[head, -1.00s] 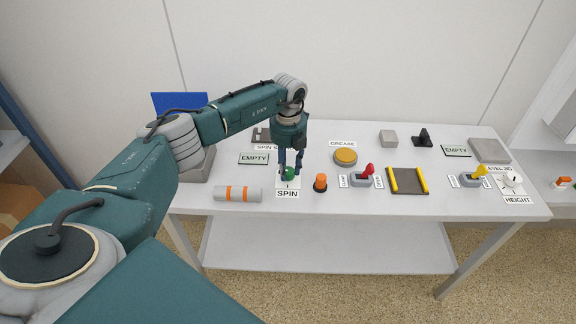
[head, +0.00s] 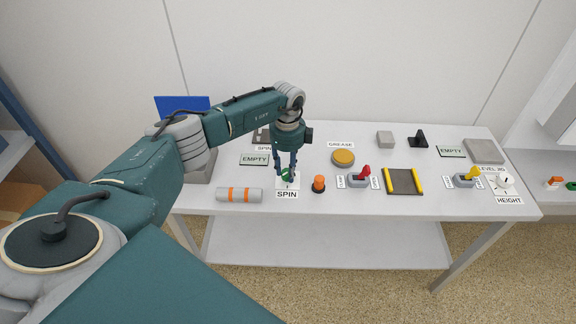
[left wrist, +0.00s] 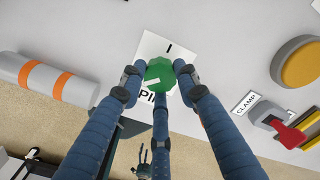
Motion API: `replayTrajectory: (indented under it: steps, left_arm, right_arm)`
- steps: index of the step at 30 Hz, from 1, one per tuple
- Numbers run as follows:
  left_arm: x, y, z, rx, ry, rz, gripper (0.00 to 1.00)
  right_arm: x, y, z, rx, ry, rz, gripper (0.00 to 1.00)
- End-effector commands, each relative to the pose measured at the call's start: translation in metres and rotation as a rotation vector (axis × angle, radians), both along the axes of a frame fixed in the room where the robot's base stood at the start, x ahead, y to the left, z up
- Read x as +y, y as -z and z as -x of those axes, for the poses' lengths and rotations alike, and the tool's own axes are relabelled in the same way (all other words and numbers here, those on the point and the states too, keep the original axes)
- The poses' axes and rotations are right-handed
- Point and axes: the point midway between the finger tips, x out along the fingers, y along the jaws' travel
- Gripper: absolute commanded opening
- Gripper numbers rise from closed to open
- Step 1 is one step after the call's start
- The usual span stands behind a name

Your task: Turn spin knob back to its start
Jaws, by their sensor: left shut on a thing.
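The green spin knob (left wrist: 159,75) sits on a white plate marked SPIN (head: 287,194) near the front of the table. A white pointer line shows on its top, slanted, and a black mark is on the plate beyond it in the left wrist view. My left gripper (head: 287,171) comes down from above and is shut on the knob, its fingers (left wrist: 158,72) touching it from several sides. The fingers partly hide the knob in the head view. My right gripper is not clearly in view.
A grey roll with orange bands (head: 239,195) lies to the left. An orange button (head: 319,184) stands close on the right. A red-handled clamp switch (head: 359,178) and a round yellow button (head: 343,158) are further right.

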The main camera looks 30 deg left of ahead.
Motion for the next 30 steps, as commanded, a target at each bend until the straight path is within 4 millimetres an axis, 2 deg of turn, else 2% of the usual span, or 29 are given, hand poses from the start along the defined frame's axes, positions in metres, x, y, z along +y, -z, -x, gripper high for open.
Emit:
replayTrajectory:
  steps: [1, 18, 30]
  left_arm:
    - [0.005, -0.009, -0.005, -0.015, -0.050, -0.007, 0.05]
    - [0.007, -0.009, -0.002, -0.013, -0.578, -0.008, 0.05]
    - [0.007, -0.006, -0.001, -0.012, -0.819, -0.009, 0.05]
  right_arm:
    - [0.000, -0.007, 0.000, 0.000, 0.000, 0.000, 0.66]
    - [0.000, -0.048, 0.000, 0.000, 0.000, 0.000, 0.66]
    - [0.000, -0.066, 0.000, 0.000, 0.000, -0.001, 0.66]
